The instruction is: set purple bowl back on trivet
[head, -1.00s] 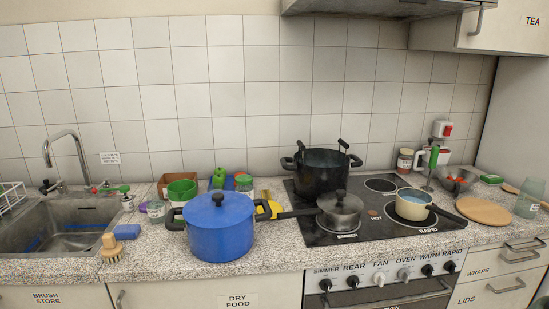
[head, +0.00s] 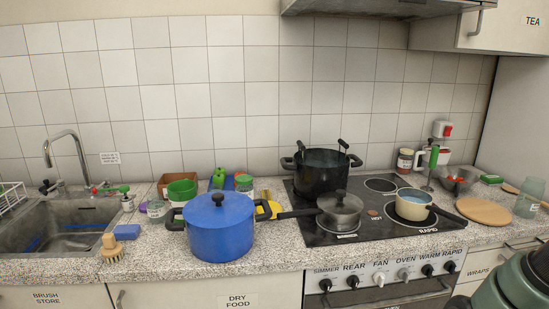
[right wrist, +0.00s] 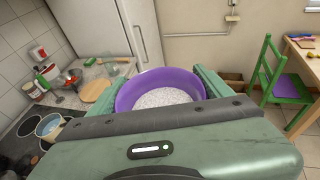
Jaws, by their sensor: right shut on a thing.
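In the right wrist view, the purple bowl (right wrist: 127,97) sits between the two green fingers of my right gripper (right wrist: 161,80), which is shut on it. Pale speckled contents show inside the bowl. The bowl is outside the head view, where only part of my green right arm shows at the lower right corner. A round wooden board (head: 483,211), possibly the trivet, lies bare on the counter right of the hob. It also shows in the right wrist view (right wrist: 97,91), left of the bowl and apart from it. My left gripper is not in view.
The hob (head: 362,219) holds a black pot (head: 322,176), a lidded saucepan (head: 340,212) and a cream pan (head: 413,204). A metal bowl (head: 458,178) and a clear glass (head: 527,205) stand near the board. A green chair (right wrist: 273,72) stands at right in the wrist view.

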